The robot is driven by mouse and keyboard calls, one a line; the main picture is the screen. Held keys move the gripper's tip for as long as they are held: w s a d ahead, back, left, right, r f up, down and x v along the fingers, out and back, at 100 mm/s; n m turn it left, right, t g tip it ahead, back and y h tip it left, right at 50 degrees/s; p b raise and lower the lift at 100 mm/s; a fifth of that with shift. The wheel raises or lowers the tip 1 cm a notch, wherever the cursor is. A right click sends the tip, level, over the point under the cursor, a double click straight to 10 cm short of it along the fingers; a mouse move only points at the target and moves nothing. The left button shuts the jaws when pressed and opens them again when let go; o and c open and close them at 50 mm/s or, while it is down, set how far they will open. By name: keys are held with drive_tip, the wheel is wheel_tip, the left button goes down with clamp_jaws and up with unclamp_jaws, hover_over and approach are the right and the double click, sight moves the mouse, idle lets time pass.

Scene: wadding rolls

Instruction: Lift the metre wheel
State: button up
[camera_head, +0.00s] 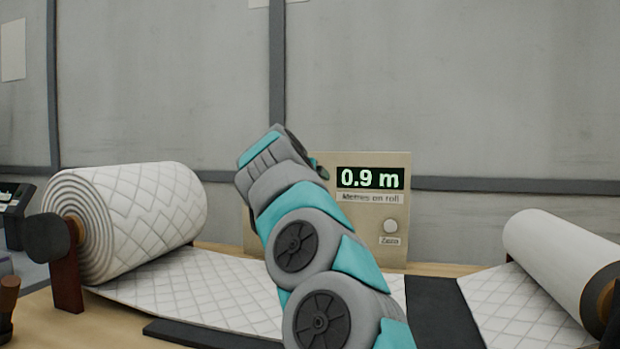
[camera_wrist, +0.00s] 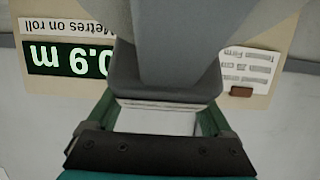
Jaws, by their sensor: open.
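I cannot make out the metre wheel for certain in either view; my arm covers the middle of the bench in the head view. In the wrist view, my gripper (camera_wrist: 160,112) is open, with a green finger at each side. A large grey shape (camera_wrist: 165,72) comes down from the top edge between the fingers, and I cannot tell what it is. In the head view, only a small dark part of my gripper (camera_head: 319,169) shows beside the arm's end, in front of the counter panel (camera_head: 337,240). That panel's display (camera_head: 370,179) reads 0.9 m.
A thick quilted wadding roll (camera_head: 150,210) stands at the left and a thinner roll (camera_head: 562,262) at the right. Quilted sheet (camera_head: 190,290) lies on the bench between them, with a dark strip (camera_head: 440,305) at the right. A round knob (camera_head: 390,226) is on the panel.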

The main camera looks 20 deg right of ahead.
drive_tip(key=shift+v, duration=3.45)
drive_tip(key=shift+f, duration=0.1)
